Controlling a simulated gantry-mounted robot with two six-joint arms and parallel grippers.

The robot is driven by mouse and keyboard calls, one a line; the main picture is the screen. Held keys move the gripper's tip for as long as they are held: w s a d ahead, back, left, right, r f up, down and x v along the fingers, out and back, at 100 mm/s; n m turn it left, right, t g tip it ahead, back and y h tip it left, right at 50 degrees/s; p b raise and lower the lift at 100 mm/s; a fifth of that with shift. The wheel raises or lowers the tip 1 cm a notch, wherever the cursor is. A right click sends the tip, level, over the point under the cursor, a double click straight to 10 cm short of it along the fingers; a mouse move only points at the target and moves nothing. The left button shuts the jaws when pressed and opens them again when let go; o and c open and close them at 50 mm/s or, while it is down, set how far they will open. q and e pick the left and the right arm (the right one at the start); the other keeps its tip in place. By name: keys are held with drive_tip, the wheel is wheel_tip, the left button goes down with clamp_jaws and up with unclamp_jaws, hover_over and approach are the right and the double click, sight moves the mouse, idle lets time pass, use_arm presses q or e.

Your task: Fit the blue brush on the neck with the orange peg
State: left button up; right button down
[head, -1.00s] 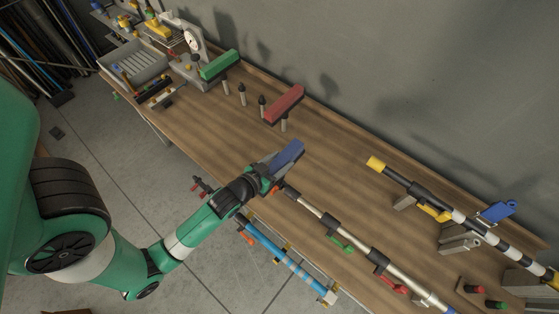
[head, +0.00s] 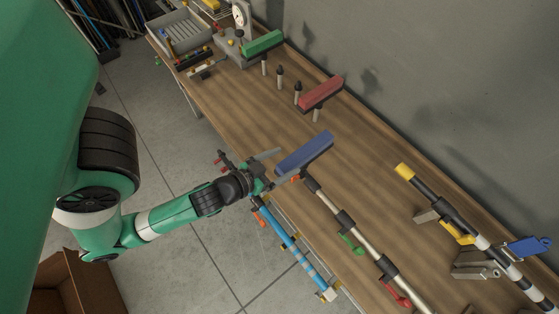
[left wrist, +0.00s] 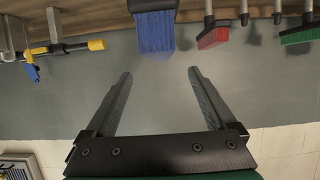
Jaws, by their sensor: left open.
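The blue brush (head: 305,152) is at the upper end of the silver and black pole (head: 328,204), above the bench. An orange peg (head: 295,178) shows at that end, just below the brush. In the left wrist view the brush (left wrist: 156,34) is in line with a dark neck part at the top edge. I cannot tell how fully it is seated. My left gripper (head: 282,166) is open and empty, its fingers spread beside the brush. In the left wrist view the gap between its fingertips (left wrist: 160,73) is clear, with the brush beyond them. My right gripper is not in view.
A red brush (head: 321,92) and a green brush (head: 262,42) stand on posts farther back. A blue pole (head: 288,242) hangs along the bench's front. A yellow-tipped pole (head: 428,190) lies on supports at right. A grey wall rises behind the bench.

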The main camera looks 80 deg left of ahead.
use_arm(q)
drive_tip(key=shift+s+d+r, duration=0.25)
drive_tip(key=shift+s+r, duration=0.05)
drive_tip(key=shift+s, duration=0.2)
idle(0.4)
